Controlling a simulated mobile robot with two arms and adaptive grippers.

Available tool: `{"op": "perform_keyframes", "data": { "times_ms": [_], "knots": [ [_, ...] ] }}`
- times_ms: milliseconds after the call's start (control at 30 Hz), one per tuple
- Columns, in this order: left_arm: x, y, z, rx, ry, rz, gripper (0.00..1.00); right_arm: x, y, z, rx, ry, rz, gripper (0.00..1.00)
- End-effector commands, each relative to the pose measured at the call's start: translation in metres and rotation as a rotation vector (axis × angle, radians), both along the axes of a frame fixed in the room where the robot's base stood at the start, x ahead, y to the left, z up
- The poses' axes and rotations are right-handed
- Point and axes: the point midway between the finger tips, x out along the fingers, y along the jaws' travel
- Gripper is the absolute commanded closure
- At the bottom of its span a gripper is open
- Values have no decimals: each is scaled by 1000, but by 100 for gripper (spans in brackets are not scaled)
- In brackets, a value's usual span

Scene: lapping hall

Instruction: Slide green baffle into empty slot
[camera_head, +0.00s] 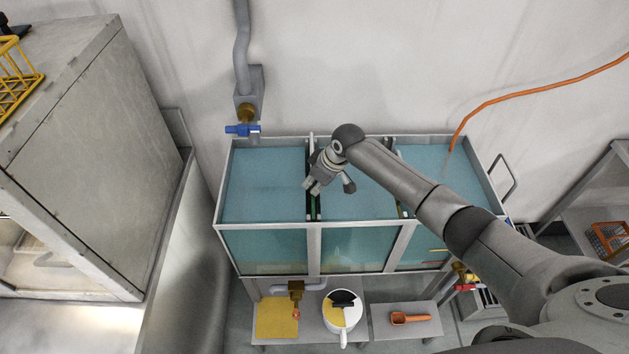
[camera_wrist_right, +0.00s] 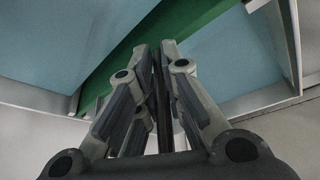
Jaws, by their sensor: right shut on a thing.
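The tank (camera_head: 224,185) stands against the wall, holds blue-green liquid and is split into bays. My right gripper (camera_head: 315,186) is over its left divider. In the right wrist view the gripper (camera_wrist_right: 160,55) is shut on a thin dark upright part that appears to belong to the green baffle (camera_wrist_right: 128,60). The baffle shows there as a broad green band behind the fingertips. In the head view a thin dark and green edge shows at the left divider, partly hidden by the gripper. Another divider with green stands further right. I cannot tell how deep the baffle sits.
A valve with a blue handle (camera_head: 243,130) hangs behind the tank's left bay. An orange hose (camera_head: 540,90) drops into the right bay. A white jug (camera_head: 341,318), a yellow cloth (camera_head: 276,318) and an orange scoop (camera_head: 410,318) lie below in front. A grey cabinet (camera_head: 95,150) stands left.

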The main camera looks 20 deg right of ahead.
Motion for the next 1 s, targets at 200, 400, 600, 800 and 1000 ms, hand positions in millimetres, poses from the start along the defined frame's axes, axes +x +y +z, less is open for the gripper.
{"op": "perform_keyframes", "data": {
  "times_ms": [200,400,600,800,1000],
  "knots": [
    [0,0,-11,0,0,0,65,2,1,-14,3,-7,1,100],
    [0,0,-20,0,0,-1,65,2,1,-28,3,-8,1,100],
    [0,0,-29,0,0,-1,65,2,1,-42,4,-8,0,100],
    [0,0,-36,0,0,-1,65,2,1,-54,3,-7,0,100],
    [0,0,-41,0,0,0,65,2,1,-61,3,-8,1,100]
  ]
}}
